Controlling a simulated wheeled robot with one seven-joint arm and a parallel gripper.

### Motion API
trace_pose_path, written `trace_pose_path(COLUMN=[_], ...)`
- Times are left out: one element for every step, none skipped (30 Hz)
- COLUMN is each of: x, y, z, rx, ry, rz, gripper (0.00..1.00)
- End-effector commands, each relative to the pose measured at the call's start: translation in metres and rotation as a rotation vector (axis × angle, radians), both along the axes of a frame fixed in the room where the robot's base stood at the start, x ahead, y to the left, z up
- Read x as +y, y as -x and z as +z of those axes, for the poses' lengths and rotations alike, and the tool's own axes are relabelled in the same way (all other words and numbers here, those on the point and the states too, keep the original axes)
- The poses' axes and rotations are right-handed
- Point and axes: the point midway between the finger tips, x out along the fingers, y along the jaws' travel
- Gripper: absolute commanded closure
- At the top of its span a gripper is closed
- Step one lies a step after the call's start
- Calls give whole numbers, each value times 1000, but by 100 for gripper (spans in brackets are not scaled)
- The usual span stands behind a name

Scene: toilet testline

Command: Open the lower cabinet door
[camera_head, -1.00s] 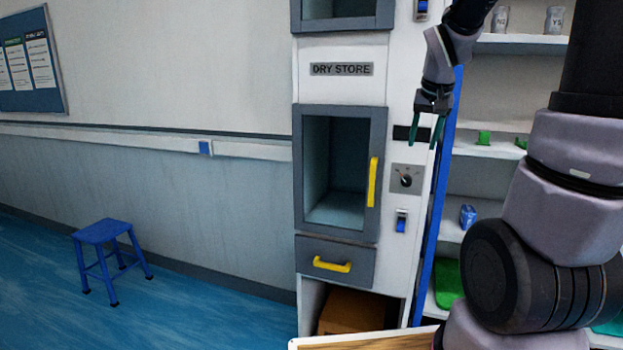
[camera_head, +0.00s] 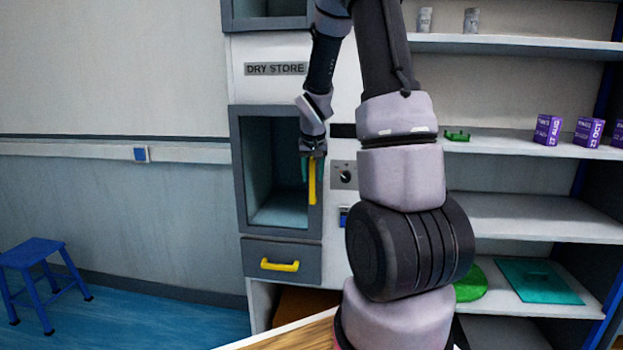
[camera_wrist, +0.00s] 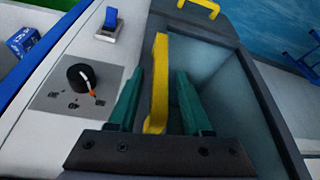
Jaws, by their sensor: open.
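The lower cabinet door (camera_head: 237,190) is a grey frame around a clear pane, below the DRY STORE label (camera_head: 275,69). It looks shut. Its yellow vertical handle (camera_head: 312,182) is on the door's right side. My gripper (camera_head: 312,170) is at the upper part of this handle. In the wrist view, the green fingers of my gripper (camera_wrist: 163,105) are open, one on each side of the yellow handle (camera_wrist: 158,85).
A knob panel (camera_head: 344,175) is right of the door. A grey drawer (camera_head: 282,262) with a yellow handle is below. Shelves (camera_head: 530,150) with boxes stand at the right. A blue stool (camera_head: 35,262) is at the left, with clear floor near it.

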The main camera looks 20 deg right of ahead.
Motion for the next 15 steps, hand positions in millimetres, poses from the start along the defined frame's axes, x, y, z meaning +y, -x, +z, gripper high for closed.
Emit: trace_pose_path(x=[-1, -1, -2, -2, -2, -2, -2, -2, -2, -2, -2, -2, -2, -2, -2], y=[-2, -3, -4, -4, -5, -5, -6, -6, -6, -6, -6, -6, -6, -6, -6], z=[-6, -8, -11, -12, -13, -14, -14, -15, -15, -15, -15, -15, -15, -15, -15], rx=[2, 1, 1, 0, 0, 0, -1, -1, -1, -1, -1, -1, -1, -1, -1], ry=[0, 0, -1, 0, 0, 0, 0, 0, 0, 0, 0, 0, 0, 0, 0], rz=[0, 0, -1, -1, -1, 0, 0, 0, 0, 0, 0, 0, 0, 0, 0], gripper=[50, 50, 50, 50, 50, 50, 50, 50, 50, 50, 50, 50, 50, 50, 66])
